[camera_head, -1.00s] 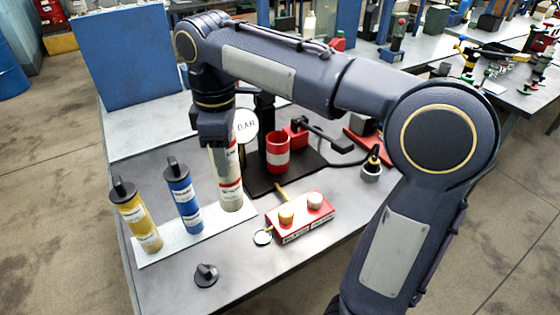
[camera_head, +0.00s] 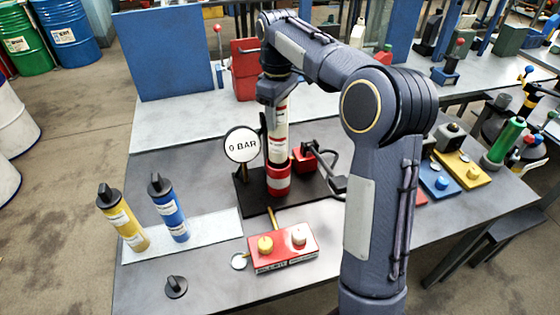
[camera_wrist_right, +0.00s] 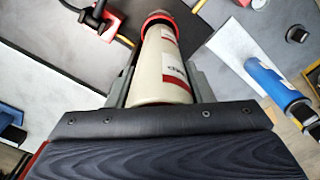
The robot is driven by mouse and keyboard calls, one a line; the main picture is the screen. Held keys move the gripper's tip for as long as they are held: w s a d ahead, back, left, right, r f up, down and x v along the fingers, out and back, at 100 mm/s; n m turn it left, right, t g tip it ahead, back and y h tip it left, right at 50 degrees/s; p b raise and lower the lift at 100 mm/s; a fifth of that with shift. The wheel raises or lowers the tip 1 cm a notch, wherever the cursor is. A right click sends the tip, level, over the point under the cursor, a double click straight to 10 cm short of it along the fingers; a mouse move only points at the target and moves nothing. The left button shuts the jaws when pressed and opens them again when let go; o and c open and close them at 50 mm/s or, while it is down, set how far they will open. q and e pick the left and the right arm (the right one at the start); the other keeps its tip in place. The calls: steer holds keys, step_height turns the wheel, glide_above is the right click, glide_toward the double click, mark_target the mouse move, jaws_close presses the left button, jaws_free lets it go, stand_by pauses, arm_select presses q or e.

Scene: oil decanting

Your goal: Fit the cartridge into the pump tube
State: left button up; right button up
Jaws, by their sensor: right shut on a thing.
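The cartridge (camera_head: 279,128) is a cream cylinder with red bands and a label. My right gripper (camera_head: 276,98) is shut on its upper part and holds it roughly upright above the pump tube (camera_head: 278,181). The pump tube is a red cup with a pale band, standing on a black base plate. The cartridge's lower end is at the tube's mouth; I cannot tell whether it is inside the rim. In the right wrist view the cartridge (camera_wrist_right: 160,72) runs between the two fingers toward the red rim (camera_wrist_right: 158,17). My left gripper is not in view.
A round gauge reading "0 BAR" (camera_head: 242,145) stands left of the tube. A black lever (camera_head: 325,160) is to its right. A red block with two knobs (camera_head: 283,249) lies in front. Yellow (camera_head: 122,220) and blue (camera_head: 169,209) cartridges stand on a pale tray (camera_head: 205,237). A black cap (camera_head: 176,287) lies nearby.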

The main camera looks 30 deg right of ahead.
mark_target(279, 153)
step_height(279, 153, down, 13)
steer(key=shift+r, duration=0.1)
stand_by(0.3)
steer(key=shift+f, duration=0.2)
